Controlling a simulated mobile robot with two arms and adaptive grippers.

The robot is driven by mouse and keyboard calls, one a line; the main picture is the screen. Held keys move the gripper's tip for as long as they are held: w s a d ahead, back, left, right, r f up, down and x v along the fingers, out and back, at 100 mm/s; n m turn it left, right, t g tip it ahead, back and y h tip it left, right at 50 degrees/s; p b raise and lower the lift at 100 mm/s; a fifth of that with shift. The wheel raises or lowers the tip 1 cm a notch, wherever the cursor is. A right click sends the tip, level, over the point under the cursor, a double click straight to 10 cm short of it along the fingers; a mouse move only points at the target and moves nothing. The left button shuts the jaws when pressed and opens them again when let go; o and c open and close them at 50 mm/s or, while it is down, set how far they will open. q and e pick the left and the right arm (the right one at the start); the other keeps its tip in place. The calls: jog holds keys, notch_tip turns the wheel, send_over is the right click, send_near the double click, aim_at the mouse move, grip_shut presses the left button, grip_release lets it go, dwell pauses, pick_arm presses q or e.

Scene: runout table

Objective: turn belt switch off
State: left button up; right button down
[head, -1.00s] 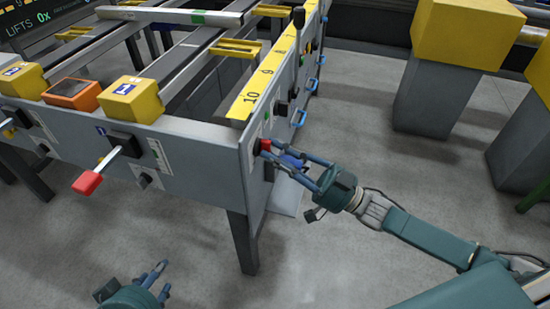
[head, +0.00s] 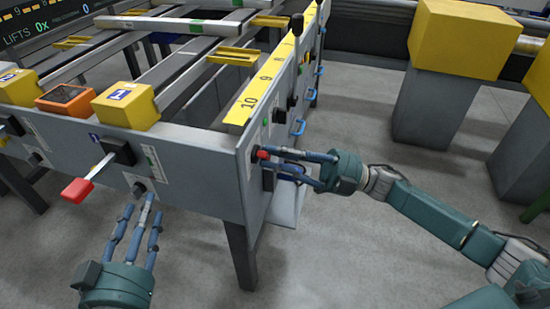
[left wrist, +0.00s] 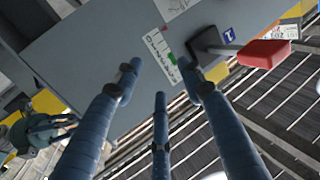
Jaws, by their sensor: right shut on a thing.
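A red knob (head: 262,154) sits on a dark base on the right side panel. My right gripper (head: 272,158) has its fingertips at this knob and is shut on it. A small dark knob (head: 139,189) sits low on the front panel. My left gripper (head: 142,210) is open and empty, its fingers pointing up just below that knob. Its spread fingers (left wrist: 160,80) also show in the left wrist view. I cannot tell from any readable label which control is the belt switch.
Yellow blocks (head: 455,45) on grey posts stand at the right. Open floor lies below.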

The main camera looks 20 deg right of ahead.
pick_arm(q)
jog(key=shift+d+r+t, duration=0.1)
jog(key=shift+r+t, duration=0.3)
jog(key=shift+r, duration=0.3)
pick_arm(e)
jog(key=shift+r+n+g, duration=0.15)
jog(key=shift+n+g, duration=0.25)
jog(key=shift+n, duration=0.5)
jog(key=c, duration=1.6)
grip_release()
jog(key=shift+o, duration=0.2)
pick_arm(q)
jog(key=shift+w, duration=0.1)
pick_arm(e)
jog(key=shift+s+d, duration=0.1)
jog(key=shift+d, duration=0.2)
jog(key=v, duration=1.1)
jog(key=shift+d, duration=0.25)
